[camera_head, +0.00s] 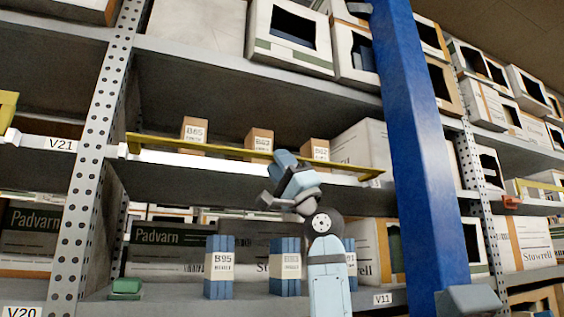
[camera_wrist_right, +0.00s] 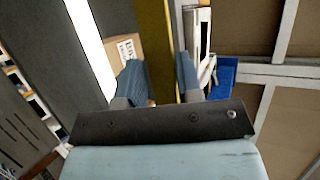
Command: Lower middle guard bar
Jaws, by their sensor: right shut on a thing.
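The yellow guard bar (camera_head: 215,150) runs across the front of the middle shelf, from the perforated left upright to near the blue column. Small brown boxes stand behind it. My right gripper (camera_head: 282,160) is at the bar, right of its middle, and is shut on it. In the right wrist view the yellow bar (camera_wrist_right: 154,50) passes between the two fingers of the right gripper (camera_wrist_right: 160,75). The fingers hide a short stretch of the bar. My left gripper is not clearly seen.
A blue column (camera_head: 420,150) stands close on the right. The middle shelf edge (camera_head: 220,180) lies just below the bar. Blue boxes (camera_head: 219,267) and a green item (camera_head: 126,288) stand on the lower shelf. Perforated uprights (camera_head: 92,190) flank the bay.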

